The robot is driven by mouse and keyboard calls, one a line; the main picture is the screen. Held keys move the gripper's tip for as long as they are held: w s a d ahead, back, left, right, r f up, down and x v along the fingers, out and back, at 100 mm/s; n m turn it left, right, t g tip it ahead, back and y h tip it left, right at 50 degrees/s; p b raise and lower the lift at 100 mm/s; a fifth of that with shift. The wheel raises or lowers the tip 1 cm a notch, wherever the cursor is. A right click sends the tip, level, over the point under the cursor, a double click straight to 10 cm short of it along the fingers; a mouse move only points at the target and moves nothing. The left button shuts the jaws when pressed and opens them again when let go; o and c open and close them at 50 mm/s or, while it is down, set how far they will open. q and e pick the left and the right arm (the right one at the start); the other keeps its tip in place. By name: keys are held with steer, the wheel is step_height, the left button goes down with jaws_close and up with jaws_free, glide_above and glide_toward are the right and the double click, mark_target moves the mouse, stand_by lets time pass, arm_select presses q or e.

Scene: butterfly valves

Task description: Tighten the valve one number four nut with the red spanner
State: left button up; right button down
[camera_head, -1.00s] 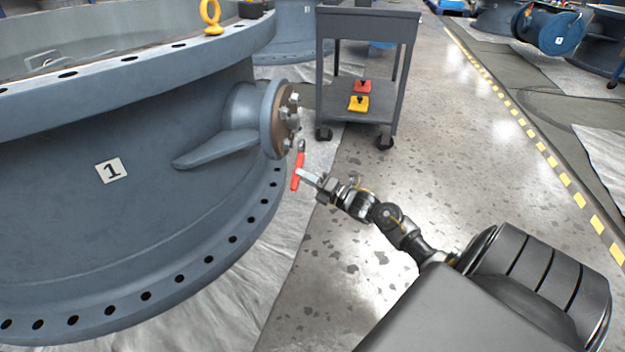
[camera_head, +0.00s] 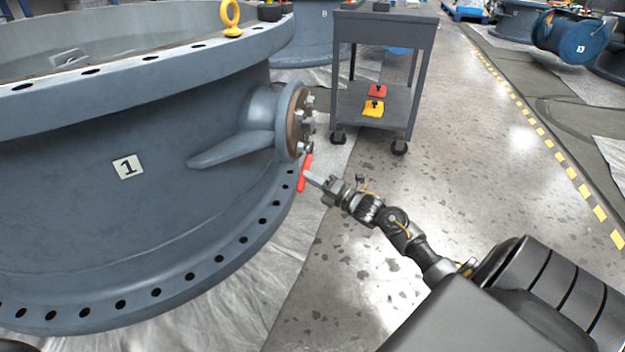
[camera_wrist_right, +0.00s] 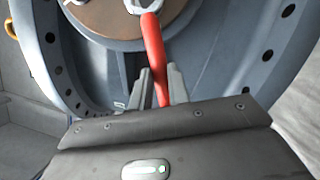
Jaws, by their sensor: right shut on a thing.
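Valve one (camera_head: 90,190) is the large blue-grey body with a "1" label at left. Its side flange (camera_head: 293,122) has a brown face with several silver nuts (camera_head: 309,124); I cannot make out their numbers. My right gripper (camera_head: 312,178) is shut on the red handle of the spanner (camera_head: 304,176), held roughly upright just below the flange. The spanner's head is by the lowest nut; I cannot tell whether it fits around it. In the right wrist view the red spanner (camera_wrist_right: 155,58) stands between the fingers (camera_wrist_right: 159,88), its silver head cut by the top edge. My left gripper is not in view.
A grey cart (camera_head: 385,25) stands behind the flange, with a red item (camera_head: 378,91) and a yellow item (camera_head: 372,108) on its lower shelf. A yellow eyebolt (camera_head: 231,18) is on the valve's rim. The floor to the right is clear.

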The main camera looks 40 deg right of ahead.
steer(key=shift+w+a, duration=0.1)
steer(key=shift+w, duration=0.05)
steer(key=shift+w+a, duration=0.35)
steer(key=shift+w, duration=0.1)
steer(key=shift+w+a, duration=0.1)
steer(key=shift+w, duration=0.1)
stand_by(0.4)
steer(key=shift+w+a, duration=0.15)
steer(key=shift+w, duration=0.1)
steer(key=shift+r, duration=0.1)
stand_by(0.7)
